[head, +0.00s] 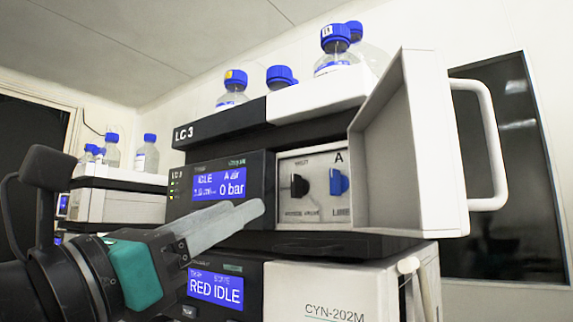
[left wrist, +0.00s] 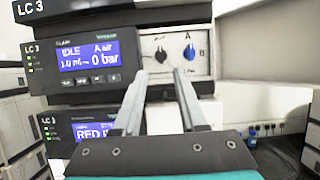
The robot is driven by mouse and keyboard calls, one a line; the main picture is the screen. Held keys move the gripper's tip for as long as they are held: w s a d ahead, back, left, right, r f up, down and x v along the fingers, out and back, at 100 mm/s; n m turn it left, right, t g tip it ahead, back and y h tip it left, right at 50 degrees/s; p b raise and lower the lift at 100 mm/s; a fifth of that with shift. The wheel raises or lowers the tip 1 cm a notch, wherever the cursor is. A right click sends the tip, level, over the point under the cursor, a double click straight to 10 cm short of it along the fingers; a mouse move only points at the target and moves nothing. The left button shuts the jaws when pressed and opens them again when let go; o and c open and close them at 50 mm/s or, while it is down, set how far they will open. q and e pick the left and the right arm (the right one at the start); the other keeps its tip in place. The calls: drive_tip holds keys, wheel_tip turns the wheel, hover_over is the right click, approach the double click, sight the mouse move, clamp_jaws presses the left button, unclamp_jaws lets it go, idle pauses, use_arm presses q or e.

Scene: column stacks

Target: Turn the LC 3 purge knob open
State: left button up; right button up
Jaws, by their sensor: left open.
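The LC 3 purge knob (head: 299,186) is a small black knob on the pale panel behind the opened door, above a blurred label that seems to read purge valve. It also shows in the left wrist view (left wrist: 161,54), just beyond the gap between my fingertips. My left gripper (head: 257,208) is open and empty, its fingers pointing at the panel from the lower left, apart from the knob. The fingers also show in the left wrist view (left wrist: 159,74). A blue selector knob (head: 338,183) sits right of the black one, near the letter A. My right gripper is out of view.
The white door (head: 405,150) with its handle stands swung open on the panel's right. The display (head: 219,186) left of the panel reads IDLE and 0 bar. A lower module (head: 345,285) sits beneath. Blue-capped bottles (head: 233,90) stand on top. Another stack (head: 120,195) is at left.

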sight(293, 182)
use_arm(q)
drive_tip(key=p+x, duration=0.4)
drive_tip(key=x, duration=0.7)
drive_tip(key=shift+w+d+p, duration=0.1)
drive_tip(key=shift+p, duration=0.2)
clamp_jaws()
